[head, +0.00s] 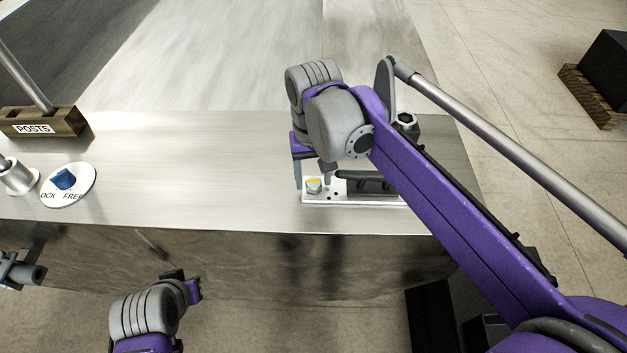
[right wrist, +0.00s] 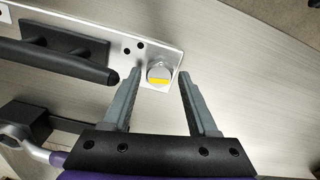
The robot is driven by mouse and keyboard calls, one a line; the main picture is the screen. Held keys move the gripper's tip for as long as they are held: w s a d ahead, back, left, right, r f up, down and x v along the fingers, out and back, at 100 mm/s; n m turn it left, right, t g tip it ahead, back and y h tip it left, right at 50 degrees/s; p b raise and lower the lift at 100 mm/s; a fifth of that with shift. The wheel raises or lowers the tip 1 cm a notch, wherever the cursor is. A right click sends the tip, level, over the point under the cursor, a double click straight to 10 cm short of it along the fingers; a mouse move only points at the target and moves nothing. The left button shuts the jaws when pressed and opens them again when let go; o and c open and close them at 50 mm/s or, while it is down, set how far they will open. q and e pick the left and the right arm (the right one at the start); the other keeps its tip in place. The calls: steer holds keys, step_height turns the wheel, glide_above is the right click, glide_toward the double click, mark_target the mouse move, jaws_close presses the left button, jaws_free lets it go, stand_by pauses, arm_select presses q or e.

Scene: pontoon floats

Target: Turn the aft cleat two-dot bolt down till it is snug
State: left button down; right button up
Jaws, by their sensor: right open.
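The aft cleat is a black bar (right wrist: 70,52) on a pale plate (right wrist: 165,45); it also shows in the head view (head: 365,184). At the plate's end stands a silver bolt (right wrist: 160,69) with a yellow mark, beside small dark dots in the plate. The bolt also shows in the head view (head: 314,187). My right gripper (right wrist: 158,76) is open, with one finger on each side of the bolt and gaps showing in the wrist view. It reaches down from above in the head view (head: 312,180). My left gripper (head: 185,284) is low at left, its fingers unclear.
A dark hex nut (head: 406,120) and a grey rail (head: 520,150) lie behind my right arm. The deck's middle is clear.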

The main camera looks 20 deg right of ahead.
mark_target(314, 182)
step_height(314, 182, up, 4)
steer(key=shift+w+f+p, duration=0.1)
steer(key=shift+p, duration=0.65)
steer(key=shift+r, duration=0.9)
arm_select(q)
steer(key=w+r, duration=0.2)
steer(key=r, duration=0.1)
steer(key=shift+r+t, duration=0.15)
steer(key=shift+t, duration=0.15)
arm_select(e)
steer(key=shift+r, duration=0.1)
steer(key=shift+r, duration=0.35)
arm_select(q)
steer(key=shift+s, duration=0.1)
arm_select(e)
step_height(314, 182, up, 10)
steer(key=shift+f, duration=0.1)
